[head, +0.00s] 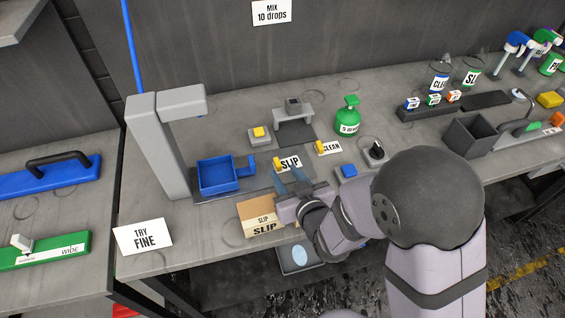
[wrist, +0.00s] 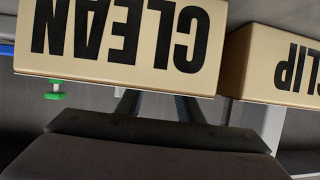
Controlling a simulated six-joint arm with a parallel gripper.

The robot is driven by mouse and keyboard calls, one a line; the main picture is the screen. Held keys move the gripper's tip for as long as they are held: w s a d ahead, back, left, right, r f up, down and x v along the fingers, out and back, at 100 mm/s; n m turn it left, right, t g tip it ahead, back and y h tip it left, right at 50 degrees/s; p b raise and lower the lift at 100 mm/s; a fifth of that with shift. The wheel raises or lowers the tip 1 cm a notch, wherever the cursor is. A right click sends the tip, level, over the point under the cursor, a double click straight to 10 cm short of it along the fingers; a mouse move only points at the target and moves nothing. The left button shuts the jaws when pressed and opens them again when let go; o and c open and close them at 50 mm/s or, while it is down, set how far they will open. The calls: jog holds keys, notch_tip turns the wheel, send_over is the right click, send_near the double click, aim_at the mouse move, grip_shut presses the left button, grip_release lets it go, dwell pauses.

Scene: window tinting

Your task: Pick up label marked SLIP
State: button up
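The label marked SLIP (head: 291,163) is a white card with black letters and a yellow tab on its left. In the head view it stands on the bench just beyond the fingertips of my gripper (head: 287,173). The two blue-grey fingers look spread apart, with a gap between them. I cannot tell whether they touch the label.
A similar label marked CLEAN (head: 330,148) stands to the right, near a green bottle (head: 348,120) and a black knob (head: 376,150). A blue tray (head: 217,176) lies left. A cardboard box marked SLIP (head: 262,221) sits at the bench's front edge. A grey stand (head: 293,110) is behind.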

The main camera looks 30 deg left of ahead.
aim_at(280, 166)
jog(key=shift+p+x, duration=0.4)
jog(key=shift+x, duration=1.65)
grip_shut()
